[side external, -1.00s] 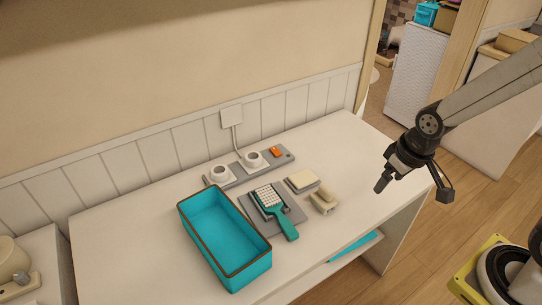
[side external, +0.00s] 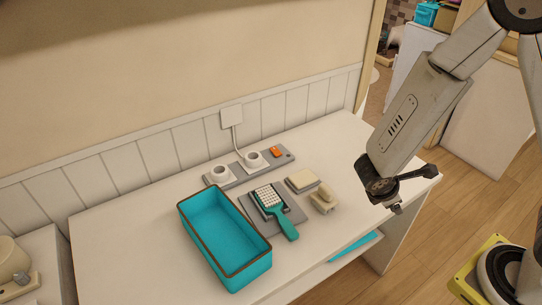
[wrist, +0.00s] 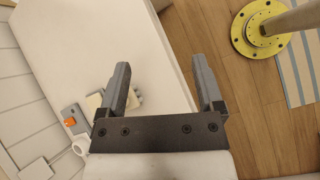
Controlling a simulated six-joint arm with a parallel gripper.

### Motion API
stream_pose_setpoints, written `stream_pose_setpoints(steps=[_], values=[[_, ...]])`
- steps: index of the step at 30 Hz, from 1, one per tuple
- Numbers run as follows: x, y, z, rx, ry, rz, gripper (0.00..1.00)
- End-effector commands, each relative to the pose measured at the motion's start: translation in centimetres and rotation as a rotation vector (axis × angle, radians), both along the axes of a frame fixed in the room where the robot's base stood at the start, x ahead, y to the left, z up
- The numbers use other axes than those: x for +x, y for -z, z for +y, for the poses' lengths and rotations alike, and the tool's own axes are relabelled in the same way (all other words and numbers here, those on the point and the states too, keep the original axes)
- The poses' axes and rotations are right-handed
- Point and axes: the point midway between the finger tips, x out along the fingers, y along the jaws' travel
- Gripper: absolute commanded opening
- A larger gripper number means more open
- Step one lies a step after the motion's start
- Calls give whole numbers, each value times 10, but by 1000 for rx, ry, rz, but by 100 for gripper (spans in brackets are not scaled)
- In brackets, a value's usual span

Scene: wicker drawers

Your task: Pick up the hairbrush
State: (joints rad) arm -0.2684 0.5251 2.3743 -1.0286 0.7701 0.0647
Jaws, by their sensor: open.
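The hairbrush (side external: 276,209) has a teal handle and a head with pale bristles. It lies on a grey mat (side external: 258,218) on the white table, just right of the teal bin, its handle toward the table's front edge. My gripper (side external: 396,207) is over the right end of the table, well to the right of the hairbrush and apart from it. In the wrist view my gripper (wrist: 166,82) shows two grey fingers spread wide with nothing held between them. I cannot make out the hairbrush in the wrist view.
A teal bin (side external: 185,215) with a brown rim stands left of the hairbrush. A cream block (side external: 302,180) and a beige brush-like object (side external: 324,199) lie to its right. Behind is a grey strip (side external: 234,172) with two white cups and an orange item. The table's right end is clear.

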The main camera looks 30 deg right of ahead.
Motion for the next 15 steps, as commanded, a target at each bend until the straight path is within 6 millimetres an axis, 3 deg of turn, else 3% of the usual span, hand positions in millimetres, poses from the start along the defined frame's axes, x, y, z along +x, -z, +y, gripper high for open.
stream_pose_setpoints(steps=[8,15], values=[[34,22,5,-239,-403,87,85],[69,44,30,-419,-760,101,85]])
